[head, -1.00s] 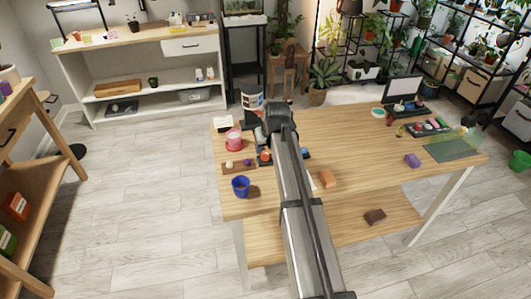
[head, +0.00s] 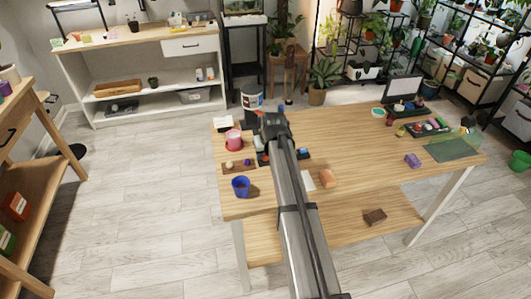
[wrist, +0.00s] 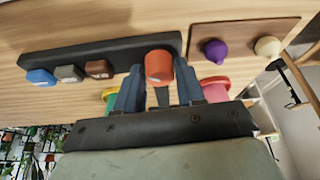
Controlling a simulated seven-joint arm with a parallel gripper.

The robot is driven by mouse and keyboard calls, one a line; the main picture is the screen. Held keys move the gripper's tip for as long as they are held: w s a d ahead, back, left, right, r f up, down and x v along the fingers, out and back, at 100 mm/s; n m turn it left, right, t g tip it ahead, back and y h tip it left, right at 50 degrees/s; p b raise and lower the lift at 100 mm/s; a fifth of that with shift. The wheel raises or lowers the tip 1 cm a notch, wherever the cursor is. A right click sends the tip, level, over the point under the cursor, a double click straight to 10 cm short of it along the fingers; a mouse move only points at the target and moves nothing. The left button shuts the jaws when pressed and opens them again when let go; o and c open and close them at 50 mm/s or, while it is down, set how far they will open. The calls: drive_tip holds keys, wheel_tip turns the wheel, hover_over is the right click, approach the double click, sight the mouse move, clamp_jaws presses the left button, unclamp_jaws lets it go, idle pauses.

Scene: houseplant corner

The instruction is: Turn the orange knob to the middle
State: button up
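The orange knob (wrist: 159,67) stands at the right end of a long black panel (wrist: 120,48) in the wrist view. My gripper (wrist: 160,72) is at the knob, with one dark blue finger on each side of it. The fingers are apart, with the knob between their tips; any contact is too fine to see. A pointer mark on the knob is not clear enough to read. In the head view, my arm covers much of the panel (head: 290,158), and the knob is mostly hidden there.
Brown (wrist: 99,69), grey (wrist: 69,73) and blue (wrist: 41,77) knobs share the panel. A wooden board (wrist: 245,30) holds purple (wrist: 215,50) and cream (wrist: 267,47) knobs. A pink mug (head: 233,139) and blue cup (head: 241,187) stand nearby. The table's middle (head: 360,145) is clear.

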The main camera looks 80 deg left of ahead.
drive_tip(key=c, duration=0.6)
drive_tip(key=shift+c, duration=0.2)
drive_tip(key=m+t, duration=0.1)
drive_tip(key=m, duration=0.3)
drive_tip(key=shift+s+m+t, duration=0.15)
drive_tip(key=shift+m+t, duration=0.25)
drive_tip(key=shift+s+a+m+t+h, duration=0.1)
drive_tip(key=shift+m+t+h, duration=0.3)
drive_tip(key=shift+m, duration=0.85)
drive_tip(key=shift+m+t+h, duration=0.2)
drive_tip(key=shift+m+t, duration=0.3)
drive_tip(key=shift+m, duration=0.75)
drive_tip(key=o, duration=1)
drive_tip(key=shift+o, duration=0.2)
